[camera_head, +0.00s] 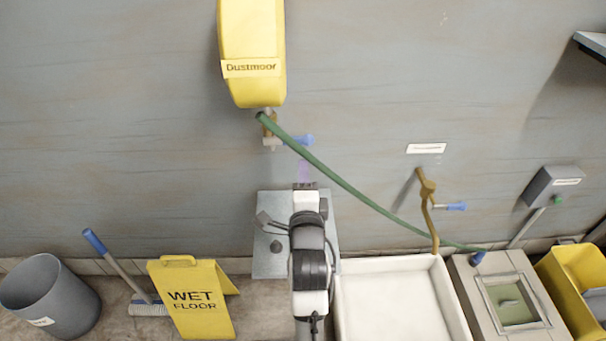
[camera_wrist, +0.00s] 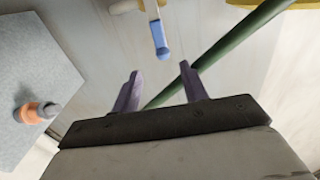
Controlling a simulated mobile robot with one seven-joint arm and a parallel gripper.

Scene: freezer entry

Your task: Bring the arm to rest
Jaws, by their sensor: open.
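My arm reaches up the middle of the head view, and my gripper (camera_head: 304,170) points at the grey wall below a blue-handled tap (camera_head: 303,140). In the wrist view my gripper (camera_wrist: 160,73) has its two purple fingers spread apart with nothing between them. The tap's blue handle (camera_wrist: 160,45) shows beyond the fingertips. The green hose (camera_wrist: 225,48) passes behind the fingers in that view; I cannot tell how far off it is.
The hose (camera_head: 345,185) runs from the yellow Dustmoor unit (camera_head: 252,40) down to the right. A grey plate (camera_head: 267,215) lies left of my arm, with a small dark-and-orange object (camera_wrist: 38,112). A white basin (camera_head: 395,300) is at right, a wet-floor sign (camera_head: 192,300) at left.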

